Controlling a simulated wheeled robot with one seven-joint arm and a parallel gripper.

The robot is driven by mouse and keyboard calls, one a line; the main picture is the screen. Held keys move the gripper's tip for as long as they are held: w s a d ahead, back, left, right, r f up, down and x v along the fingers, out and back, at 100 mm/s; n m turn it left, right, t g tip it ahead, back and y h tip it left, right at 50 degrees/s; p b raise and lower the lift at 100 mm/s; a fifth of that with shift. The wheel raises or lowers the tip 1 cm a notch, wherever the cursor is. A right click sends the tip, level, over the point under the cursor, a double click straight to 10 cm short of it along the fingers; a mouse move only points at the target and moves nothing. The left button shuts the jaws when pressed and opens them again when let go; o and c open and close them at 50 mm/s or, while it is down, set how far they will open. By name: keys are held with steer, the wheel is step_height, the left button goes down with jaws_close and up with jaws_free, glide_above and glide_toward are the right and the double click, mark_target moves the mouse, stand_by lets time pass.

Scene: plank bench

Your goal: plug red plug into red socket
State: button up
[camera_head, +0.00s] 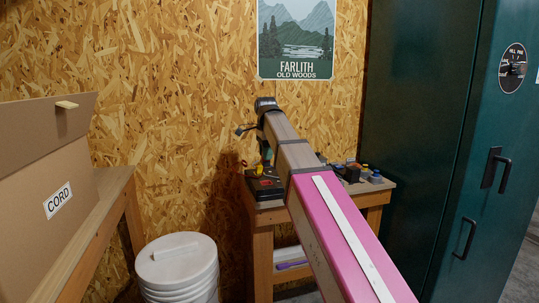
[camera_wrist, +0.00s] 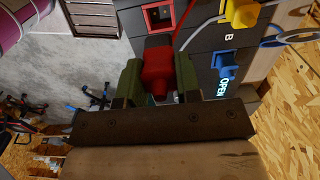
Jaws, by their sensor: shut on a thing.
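My gripper (camera_wrist: 158,78) has green fingers and is shut on the red plug (camera_wrist: 158,64) in the wrist view. The red socket (camera_wrist: 158,17) is a red-framed square opening in a dark block (camera_wrist: 198,42), above the plug in that picture. The plug appears apart from the socket, and its front end points toward it; the exact gap is hard to judge. In the head view my arm reaches to the small wooden bench (camera_head: 262,216), and its own links mostly hide the gripper and the plug.
A yellow plug (camera_wrist: 243,13) and a blue plug (camera_wrist: 224,66) with cables sit on the block to the right. In the head view, a white bucket (camera_head: 178,268) and a cardboard box (camera_head: 50,160) marked CORD stand left. A green cabinet (camera_head: 430,130) stands right.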

steer(key=shift+f, duration=0.1)
steer(key=shift+f, duration=2.8)
steer(key=shift+f, duration=1.6)
steer(key=o, duration=1)
step_height(320, 180, up, 11)
steer(key=shift+f, duration=0.15)
